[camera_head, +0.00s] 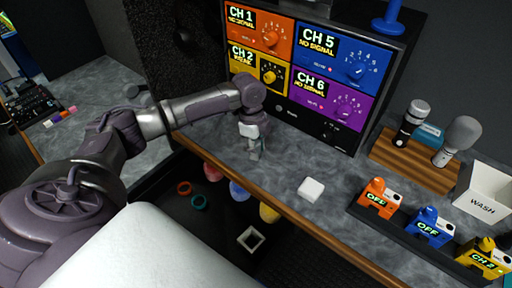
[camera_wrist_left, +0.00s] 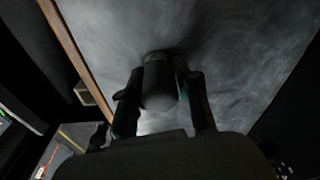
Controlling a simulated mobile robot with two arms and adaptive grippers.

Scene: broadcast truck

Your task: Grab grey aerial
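My left gripper (camera_head: 254,150) points down close above the grey countertop, in front of the monitor rack. In the left wrist view, a dark grey rounded cylinder (camera_wrist_left: 160,82), which looks like the grey aerial, sits between the two fingers of the left gripper (camera_wrist_left: 160,75). The fingers lean inward and appear to touch it on both sides. In the head view this piece is too small and covered by the gripper to make out clearly. My right gripper is not in view.
The monitor rack (camera_head: 310,68) stands behind the gripper, with a blue aerial (camera_head: 388,20) on top. A white block (camera_head: 311,189) lies to the right on the counter. Microphones on a wooden stand (camera_head: 415,165), a wash bin (camera_head: 484,193) and coloured switch boxes (camera_head: 430,228) are farther right.

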